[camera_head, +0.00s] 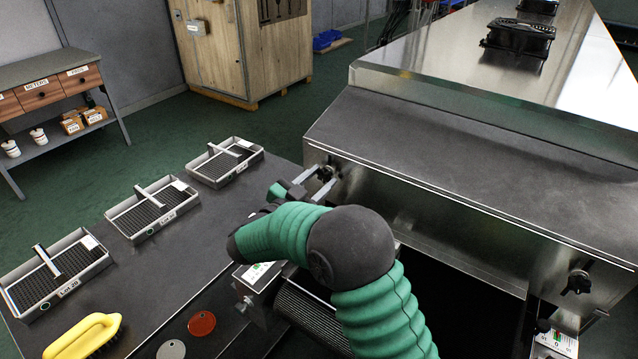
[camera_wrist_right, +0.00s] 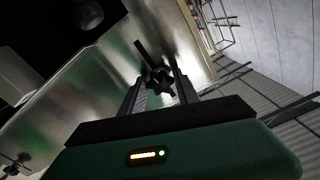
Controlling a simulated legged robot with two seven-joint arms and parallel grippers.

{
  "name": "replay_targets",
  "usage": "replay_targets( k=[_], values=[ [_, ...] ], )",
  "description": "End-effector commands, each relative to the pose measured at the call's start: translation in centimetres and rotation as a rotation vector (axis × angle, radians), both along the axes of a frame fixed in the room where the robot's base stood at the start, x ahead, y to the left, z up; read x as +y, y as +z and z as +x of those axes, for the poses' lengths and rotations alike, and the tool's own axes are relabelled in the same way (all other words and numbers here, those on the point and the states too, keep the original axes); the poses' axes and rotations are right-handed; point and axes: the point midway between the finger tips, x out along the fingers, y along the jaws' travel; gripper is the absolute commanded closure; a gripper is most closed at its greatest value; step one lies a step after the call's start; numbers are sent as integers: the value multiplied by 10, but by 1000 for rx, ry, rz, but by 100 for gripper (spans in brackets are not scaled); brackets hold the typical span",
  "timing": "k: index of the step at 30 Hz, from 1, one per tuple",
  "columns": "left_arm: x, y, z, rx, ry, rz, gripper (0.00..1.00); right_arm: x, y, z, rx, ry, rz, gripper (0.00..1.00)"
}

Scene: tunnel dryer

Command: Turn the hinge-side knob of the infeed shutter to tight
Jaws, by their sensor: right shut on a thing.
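The infeed shutter is a steel panel (camera_head: 450,215) across the front of the dryer, with a dark star-shaped knob near each end. My right gripper (camera_head: 318,180) is at the left knob (camera_head: 327,171), its fingers on either side of it. In the right wrist view this knob (camera_wrist_right: 159,82) sits between the fingertips of my right gripper (camera_wrist_right: 160,90), which is shut on it. The other knob (camera_head: 578,281) is at the right end, free of any gripper. I cannot tell which knob is the hinge-side one. My left gripper is not in view.
A dark bench (camera_head: 178,262) at left carries several wire-mesh trays, such as one tray (camera_head: 225,162), a yellow brush (camera_head: 85,335) and a red disc (camera_head: 201,323). A small labelled box (camera_head: 258,276) stands by my forearm. A dark opening lies below the shutter.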

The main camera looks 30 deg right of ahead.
Motion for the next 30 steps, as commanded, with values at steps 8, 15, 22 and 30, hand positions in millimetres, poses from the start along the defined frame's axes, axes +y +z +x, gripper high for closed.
replay_targets(
  k=[8, 15, 22, 30],
  values=[
    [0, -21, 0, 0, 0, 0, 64, 0, -2, 1, -248, 3, 99, 100],
    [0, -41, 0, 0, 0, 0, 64, 0, -2, 2, -460, 4, 186, 100],
    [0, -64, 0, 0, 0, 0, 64, -1, -3, 2, -661, 3, 270, 100],
    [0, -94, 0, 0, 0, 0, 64, -1, -3, 2, -899, 5, 369, 100]
  ],
)
